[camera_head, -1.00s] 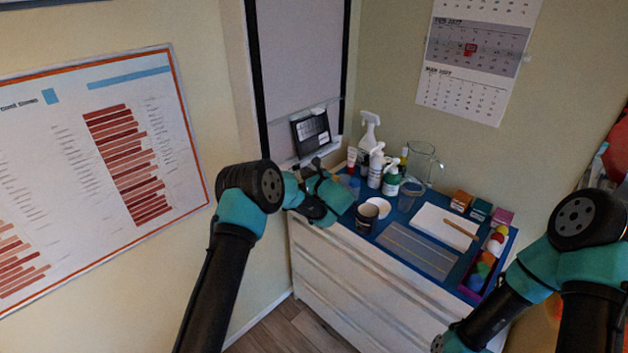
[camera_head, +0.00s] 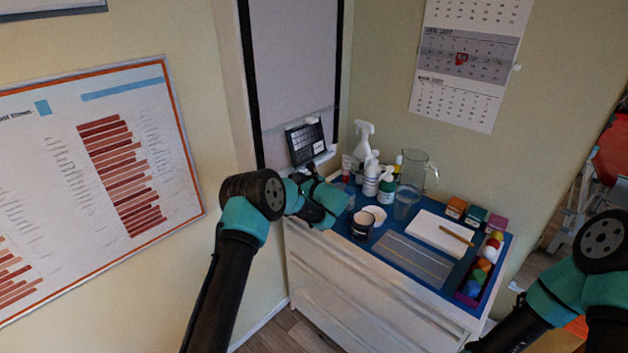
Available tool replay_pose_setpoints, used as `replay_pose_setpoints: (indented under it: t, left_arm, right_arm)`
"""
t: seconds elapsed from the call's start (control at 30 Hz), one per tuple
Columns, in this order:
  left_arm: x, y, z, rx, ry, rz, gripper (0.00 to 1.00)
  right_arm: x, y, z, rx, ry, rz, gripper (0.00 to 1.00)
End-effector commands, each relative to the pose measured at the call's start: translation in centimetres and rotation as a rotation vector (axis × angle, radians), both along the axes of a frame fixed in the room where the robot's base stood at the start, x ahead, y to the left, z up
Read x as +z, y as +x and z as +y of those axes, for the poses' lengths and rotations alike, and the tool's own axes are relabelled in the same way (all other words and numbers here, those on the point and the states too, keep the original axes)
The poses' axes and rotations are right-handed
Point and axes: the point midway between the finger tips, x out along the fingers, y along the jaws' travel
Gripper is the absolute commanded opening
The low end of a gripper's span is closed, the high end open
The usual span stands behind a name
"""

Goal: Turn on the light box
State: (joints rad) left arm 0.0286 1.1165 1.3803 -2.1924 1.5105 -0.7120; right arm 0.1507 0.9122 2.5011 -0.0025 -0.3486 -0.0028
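The light box (camera_head: 293,65) is a tall pale grey panel with black side edges on the wall, at the top centre. Its face looks dull and unlit. A dark calendar-like card or device (camera_head: 305,143) leans at its lower edge. I cannot make out a switch.
A chart (camera_head: 90,180) hangs at left.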

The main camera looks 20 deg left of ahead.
Motion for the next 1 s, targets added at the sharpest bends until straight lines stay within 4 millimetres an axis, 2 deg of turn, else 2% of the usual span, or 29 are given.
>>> replay_pose_setpoints:
  t: [0.03,0.07,0.47,0.67,1.0]
  left_arm:
    - [0.2,-0.2,1.8,0.054,-0.001,-0.005,0.00]
    - [0.2,-0.2,2.0,0.075,-0.001,-0.005,0.00]
    - [0.4,-0.3,1.7,0.090,0.000,-0.007,0.00]
    - [0.3,-1.0,-0.6,0.083,0.000,-0.005,0.00]
    - [0.1,-3.2,-7.0,0.076,0.002,-0.001,0.00]
  right_arm:
    - [0.0,0.0,0.0,0.000,0.000,0.000,0.68]
    - [0.0,0.0,0.0,-0.001,0.000,0.000,0.68]
    - [0.0,0.0,0.0,0.001,0.000,0.000,0.68]
    - [0.0,0.0,0.0,0.001,0.000,0.000,0.68]
    - [0.0,0.0,0.0,0.000,0.000,0.000,0.68]
